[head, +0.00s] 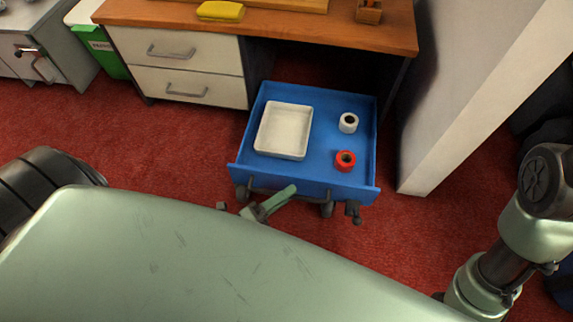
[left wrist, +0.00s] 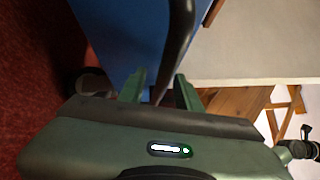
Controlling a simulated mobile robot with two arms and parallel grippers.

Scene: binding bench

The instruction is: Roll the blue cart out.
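The blue cart (head: 326,158) stands on the red carpet in front of the desk's open bay, its rear close to the bay. Its dark handle (head: 313,194) runs along the front side facing me; a dark bar (left wrist: 181,30) shows in the left wrist view. My left gripper (head: 277,199) is at the left part of the handle. In the left wrist view its two green fingers (left wrist: 160,88) are apart with the bar between them, nearer the right finger. A gap shows beside the left finger. My right gripper is out of view.
The cart carries a white tray (head: 260,139), a white roll (head: 348,122) and a red roll (head: 345,161). The wooden desk (head: 290,32) with drawers stands behind it. A pale panel (head: 450,125) rises close on the right. Open carpet lies left of the cart.

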